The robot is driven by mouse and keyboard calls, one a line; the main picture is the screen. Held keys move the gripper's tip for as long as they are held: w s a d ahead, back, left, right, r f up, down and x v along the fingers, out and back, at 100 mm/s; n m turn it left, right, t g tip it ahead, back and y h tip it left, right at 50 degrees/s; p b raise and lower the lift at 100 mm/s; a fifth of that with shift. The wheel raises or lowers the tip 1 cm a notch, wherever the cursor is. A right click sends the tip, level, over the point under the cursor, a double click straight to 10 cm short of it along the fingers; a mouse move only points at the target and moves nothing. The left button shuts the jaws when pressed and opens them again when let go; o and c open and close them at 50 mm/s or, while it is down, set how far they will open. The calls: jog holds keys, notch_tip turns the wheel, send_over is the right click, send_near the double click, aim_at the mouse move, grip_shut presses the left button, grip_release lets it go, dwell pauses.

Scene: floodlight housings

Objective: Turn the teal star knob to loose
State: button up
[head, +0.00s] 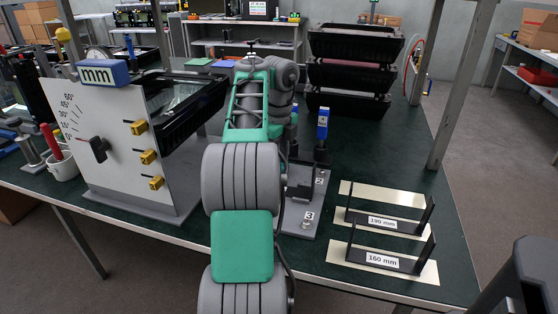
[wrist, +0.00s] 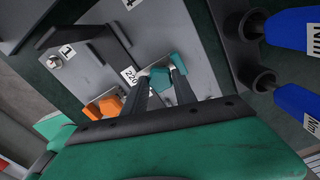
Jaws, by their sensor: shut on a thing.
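The teal star knob (wrist: 160,79) is on a grey plate near the middle of the wrist view. My gripper (wrist: 158,74) is shut on it, one dark finger on each side, with teal showing between and beside the fingertips. The fingers hide part of the knob, so its turn position cannot be read. In the head view my own arm hides the gripper and the knob.
An orange knob (wrist: 105,106) is close left of my fingers. Blue-handled tools (wrist: 290,30) stand at the right. In the head view a white angle-scale panel (head: 115,130) stands left, and black brackets on cream plates (head: 385,200) lie right.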

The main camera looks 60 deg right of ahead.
jog(key=shift+n, duration=0.3)
grip_shut()
jog(key=n, duration=0.8)
jog(key=shift+n, duration=0.4)
jog(key=n, duration=0.5)
jog(key=shift+b, duration=0.35)
jog(key=n, duration=0.4)
jog(key=shift+n, duration=0.4)
jog(key=o, duration=1.1)
grip_release()
jog(key=shift+o, duration=0.2)
